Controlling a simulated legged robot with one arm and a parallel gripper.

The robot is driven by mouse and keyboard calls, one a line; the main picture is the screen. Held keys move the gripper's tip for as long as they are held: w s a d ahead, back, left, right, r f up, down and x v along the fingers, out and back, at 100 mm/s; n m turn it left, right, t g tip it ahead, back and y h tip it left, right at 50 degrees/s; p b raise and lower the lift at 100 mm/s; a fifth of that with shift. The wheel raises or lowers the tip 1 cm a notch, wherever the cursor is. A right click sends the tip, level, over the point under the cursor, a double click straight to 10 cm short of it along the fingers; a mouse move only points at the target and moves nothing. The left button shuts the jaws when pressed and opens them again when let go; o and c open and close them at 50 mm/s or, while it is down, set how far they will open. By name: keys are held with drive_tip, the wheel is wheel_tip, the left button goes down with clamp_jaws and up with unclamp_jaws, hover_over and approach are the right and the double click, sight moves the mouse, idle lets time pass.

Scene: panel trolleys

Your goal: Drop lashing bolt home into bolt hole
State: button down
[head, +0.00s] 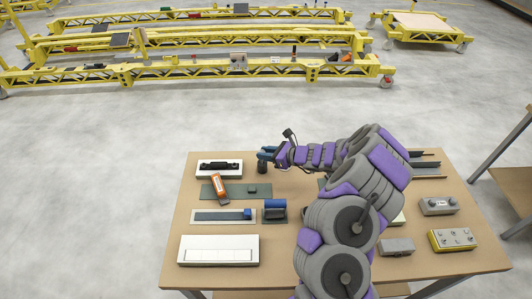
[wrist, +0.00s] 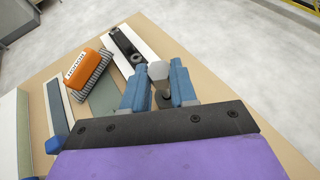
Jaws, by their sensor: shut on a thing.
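My gripper (head: 267,155) is over the table's back edge, to the right of a white plate. In the wrist view its blue fingers (wrist: 160,88) are shut on a grey lashing bolt (wrist: 157,71), whose pale head shows between the fingertips. The bolt's lower end is hidden. A dark fitting (head: 219,166) lies on the white plate (head: 203,175). In the wrist view the fitting (wrist: 121,43) has a round ring near its near end, which may be the bolt hole. The bolt is to the right of this ring and apart from it.
An orange brush (head: 219,187) lies on a green mat (head: 236,197) in front of the plate. Several blocks and trays cover the wooden table (head: 280,272). My arm hides its middle right. Yellow trolleys (head: 190,70) stand far behind, across clear floor.

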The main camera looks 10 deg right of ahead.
sight(262, 162)
drive_tip(key=shift+f+b, duration=1.2)
drive_tip(key=shift+f, duration=0.95)
drive_tip(key=c, duration=0.9)
unclamp_jaws()
drive_tip(key=shift+f, duration=0.15)
drive_tip(key=shift+o, duration=0.5)
drive_tip(key=shift+s, duration=0.1)
drive_tip(key=shift+f, duration=0.1)
drive_tip(key=shift+s, duration=0.1)
drive_tip(key=shift+r+p+v, duration=0.2)
drive_tip(key=shift+p+v, duration=0.65)
drive_tip(key=shift+v, duration=0.2)
drive_tip(key=shift+w+p+v, duration=0.25)
drive_tip(key=shift+p+v, duration=0.75)
drive_tip(key=shift+v, duration=0.8)
drive_tip(key=shift+p+v, duration=0.8)
drive_tip(key=shift+v, duration=0.35)
